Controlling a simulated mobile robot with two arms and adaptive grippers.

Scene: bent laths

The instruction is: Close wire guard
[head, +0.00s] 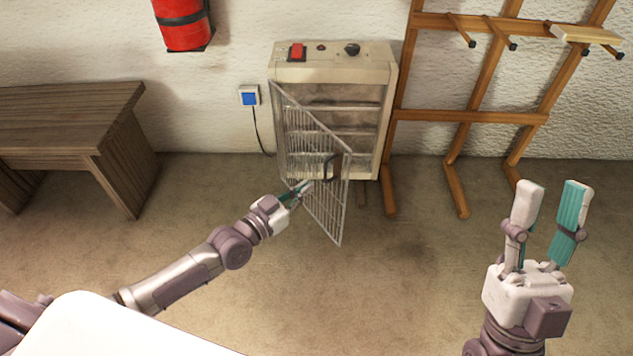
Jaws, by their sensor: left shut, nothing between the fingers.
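The wire guard (318,205) is a metal grille hinged at the left side of a cream heater (335,65). It stands swung open, out from the heater's front, showing the bars inside. A dark handle (331,168) is on the guard near its free edge. My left gripper (303,187) is shut, with its fingertips at the guard just left of the handle; I cannot tell whether they touch it. My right gripper (548,205) is open and empty, raised at the right, well away from the guard.
A wooden bench (70,120) stands at the left, and a wooden rack (470,115) with pegs stands right of the heater. A red cylinder (181,24) hangs on the wall. A cable runs from a blue-faced socket (249,97). The floor in front is clear.

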